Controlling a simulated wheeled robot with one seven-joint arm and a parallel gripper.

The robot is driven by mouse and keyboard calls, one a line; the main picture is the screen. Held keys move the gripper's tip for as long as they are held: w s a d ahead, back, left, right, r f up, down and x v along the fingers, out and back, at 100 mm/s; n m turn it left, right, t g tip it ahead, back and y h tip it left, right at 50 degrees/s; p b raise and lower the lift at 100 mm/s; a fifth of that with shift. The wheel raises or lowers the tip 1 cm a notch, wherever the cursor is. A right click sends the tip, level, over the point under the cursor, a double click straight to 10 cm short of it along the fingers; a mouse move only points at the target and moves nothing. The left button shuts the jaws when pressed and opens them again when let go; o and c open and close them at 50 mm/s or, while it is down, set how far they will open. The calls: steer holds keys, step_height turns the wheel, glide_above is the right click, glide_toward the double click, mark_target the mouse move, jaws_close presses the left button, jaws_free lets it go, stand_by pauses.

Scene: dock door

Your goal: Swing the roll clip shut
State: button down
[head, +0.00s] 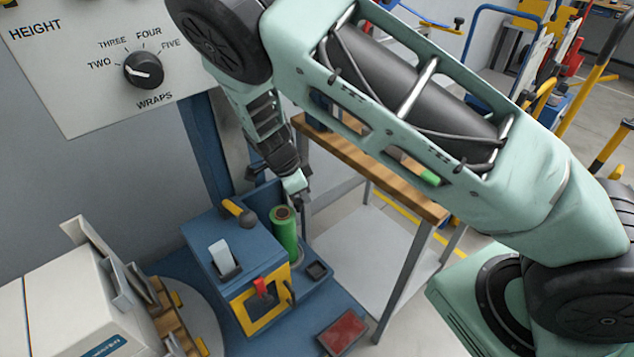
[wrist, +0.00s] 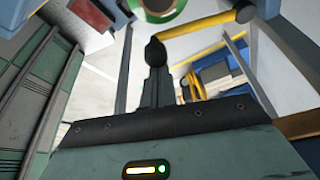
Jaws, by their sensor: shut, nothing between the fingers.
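The roll clip (head: 234,207) is a short yellow bar with a dark knob, left of the green roll (head: 285,236) on the blue carriage (head: 205,250). It does not lie across the roll's top. My gripper (head: 303,203) is shut and empty, just above and right of the roll in the head view. In the wrist view the dark shut fingers (wrist: 155,50) overlap the left end of the yellow clip bar (wrist: 200,27) in the picture; I cannot tell whether they touch it. The green roll (wrist: 163,12) shows at the top edge, partly cut off.
A panel with a wraps knob (head: 143,70) is at upper left. A white carton (head: 60,310) stands at lower left. A wooden-topped bench (head: 370,165) is right of the carriage, behind my arm. A red pad (head: 341,332) lies below.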

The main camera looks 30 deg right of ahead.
steer(key=shift+a+m+g+p, duration=0.4)
steer(key=shift+a+m, duration=0.7)
steer(key=shift+a, duration=0.1)
steer(key=shift+w+a, duration=0.15)
steer(key=shift+a, duration=0.4)
steer(key=shift+w+a, duration=0.15)
steer(key=shift+a, duration=0.4)
steer(key=shift+a, duration=0.1)
